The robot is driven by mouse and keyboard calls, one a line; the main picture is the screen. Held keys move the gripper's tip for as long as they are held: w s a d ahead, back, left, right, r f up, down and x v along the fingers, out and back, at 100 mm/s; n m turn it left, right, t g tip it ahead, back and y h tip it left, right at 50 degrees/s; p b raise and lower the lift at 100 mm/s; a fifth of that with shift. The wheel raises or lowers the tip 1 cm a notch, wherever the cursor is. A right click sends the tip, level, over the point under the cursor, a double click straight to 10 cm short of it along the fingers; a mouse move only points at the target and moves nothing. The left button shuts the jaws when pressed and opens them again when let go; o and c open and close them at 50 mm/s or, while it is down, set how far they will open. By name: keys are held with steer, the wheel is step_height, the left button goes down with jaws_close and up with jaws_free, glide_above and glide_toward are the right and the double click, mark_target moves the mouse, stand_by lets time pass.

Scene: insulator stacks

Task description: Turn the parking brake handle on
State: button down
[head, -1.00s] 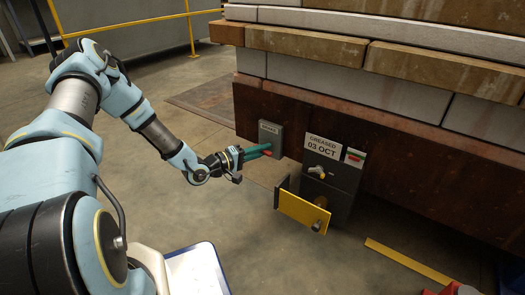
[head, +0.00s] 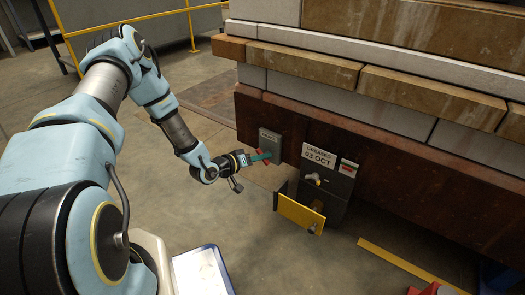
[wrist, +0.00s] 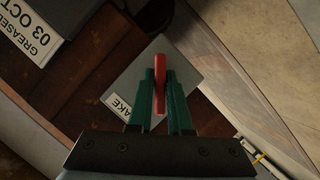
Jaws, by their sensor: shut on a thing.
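The parking brake is a small grey plate (head: 270,144) on the rusty side of the stack base, with a red handle (wrist: 160,78). A white label ending in "AKE" (wrist: 120,106) shows on the plate in the wrist view. My gripper (wrist: 160,88) has green fingers on both sides of the red handle and is shut on it. In the head view my gripper (head: 263,157) reaches the plate from the left. In the wrist view the handle lines up with the fingers, and the plate looks tilted diagonally to it.
A dark box (head: 325,175) labelled "GREASED 03 OCT" stands right of the brake, with an open yellow flap (head: 300,214) low in front. Stacked slabs (head: 380,85) rise above. A yellow floor strip (head: 405,262) lies at right. Floor left of the base is clear.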

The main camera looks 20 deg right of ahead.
steer(key=m+t+y+p, duration=0.1)
steer(key=m+p, duration=0.1)
steer(key=m+t+y+p, duration=0.1)
steer(key=m+p, duration=0.1)
steer(key=shift+s, duration=0.1)
steer(key=m+t+y+p, duration=0.1)
steer(key=m+t+p, duration=0.1)
steer(key=m, duration=0.2)
steer(key=shift+t+p, duration=0.4)
steer(key=m+t, duration=0.2)
steer(key=m, duration=0.2)
steer(key=shift+f+m+t+y+p, duration=0.1)
steer(key=shift+m+t+y+p, duration=0.2)
steer(key=shift+t+y+p, duration=0.1)
steer(key=m+t, duration=0.1)
steer(key=m, duration=0.2)
steer(key=shift+t, duration=0.3)
steer(key=shift+m+t+b, duration=0.3)
steer(key=shift+m+b, duration=0.15)
steer(key=shift+m, duration=0.65)
steer(key=c, duration=0.8)
jaws_free()
steer(key=shift+h, duration=0.3)
steer(key=shift+c, duration=0.2)
steer(key=p+v, duration=0.2)
steer(key=v, duration=0.8)
steer(key=shift+s+a, duration=0.25)
